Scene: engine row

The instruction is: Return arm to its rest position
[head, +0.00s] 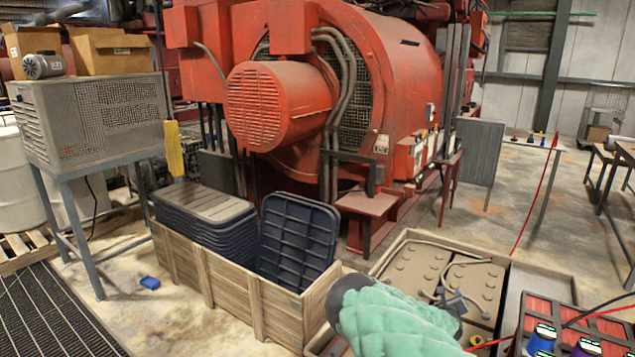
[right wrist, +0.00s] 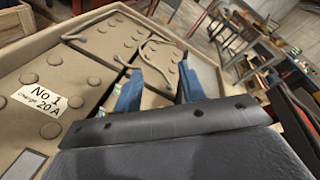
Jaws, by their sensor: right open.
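My right arm comes in at the bottom of the head view in a pale green padded sleeve (head: 395,325). My right gripper (head: 457,302) is small and partly hidden beyond the sleeve, over the battery box. In the right wrist view its two blue fingers (right wrist: 158,88) stand apart, with nothing held between them. The tan battery tops (head: 415,265) lie beyond and beneath the fingers and carry round caps and cables. My left gripper is not in view.
A wooden crate (head: 230,290) with stacked dark lids stands left of the arm. A red-topped battery (head: 605,325) with blue and purple parts sits at the lower right, with red and black cables near it. A large red machine (head: 400,90) stands behind. A blue object (head: 149,283) lies on the floor.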

